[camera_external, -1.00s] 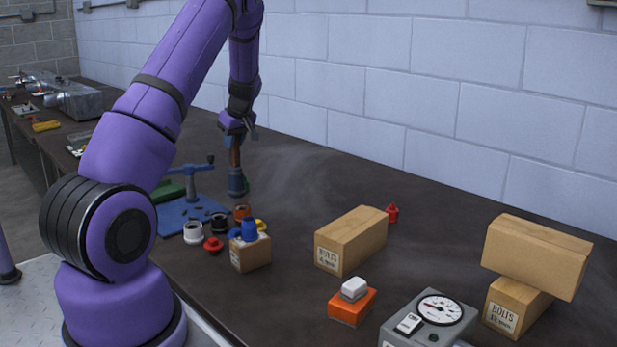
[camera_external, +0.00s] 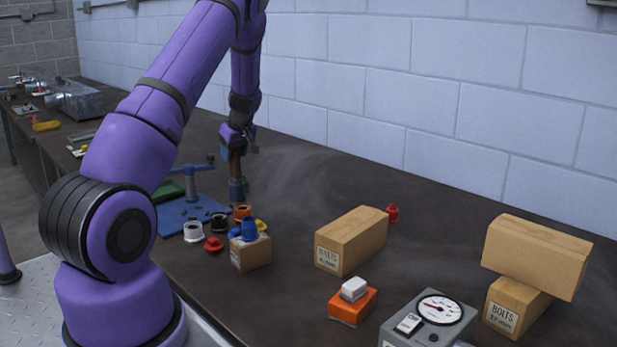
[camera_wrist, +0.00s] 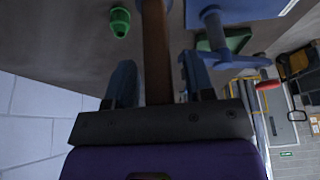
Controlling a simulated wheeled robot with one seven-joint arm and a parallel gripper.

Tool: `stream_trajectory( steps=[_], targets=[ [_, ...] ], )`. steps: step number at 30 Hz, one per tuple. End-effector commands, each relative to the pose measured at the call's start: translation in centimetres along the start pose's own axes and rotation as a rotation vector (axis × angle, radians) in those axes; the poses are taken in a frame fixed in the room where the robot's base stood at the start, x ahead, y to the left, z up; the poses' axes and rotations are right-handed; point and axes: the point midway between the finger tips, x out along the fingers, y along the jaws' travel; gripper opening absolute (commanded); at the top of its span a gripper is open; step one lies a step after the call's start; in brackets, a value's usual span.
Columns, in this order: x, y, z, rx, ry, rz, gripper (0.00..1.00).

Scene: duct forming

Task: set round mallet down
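The round mallet (camera_external: 236,190) stands upright with its blue-grey head down at the bench top, to the right of the blue stand. Its brown handle points up between the fingers of my gripper (camera_external: 238,138). In the wrist view the handle (camera_wrist: 156,50) runs between the two blue fingers of my gripper (camera_wrist: 157,80). A narrow gap shows on each side of the handle, so the fingers look open around it.
A blue stand with a crossbar (camera_external: 190,180) is close on the left. A green fitting (camera_wrist: 120,21) is near the mallet. Small caps and a small carton (camera_external: 250,253) lie in front. A longer carton (camera_external: 350,242) stands right. The bench behind is clear to the wall.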

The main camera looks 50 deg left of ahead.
Motion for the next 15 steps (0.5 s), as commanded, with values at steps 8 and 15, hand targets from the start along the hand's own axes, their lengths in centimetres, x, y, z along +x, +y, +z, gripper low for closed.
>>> stream_trajectory(
  steps=[8, 15],
  targets=[
    [-1.8, 0.1, -0.1, 0.000, 0.001, 0.002, 0.49],
    [-6.6, 0.1, -0.1, 0.001, 0.001, 0.005, 0.49]
  ],
)
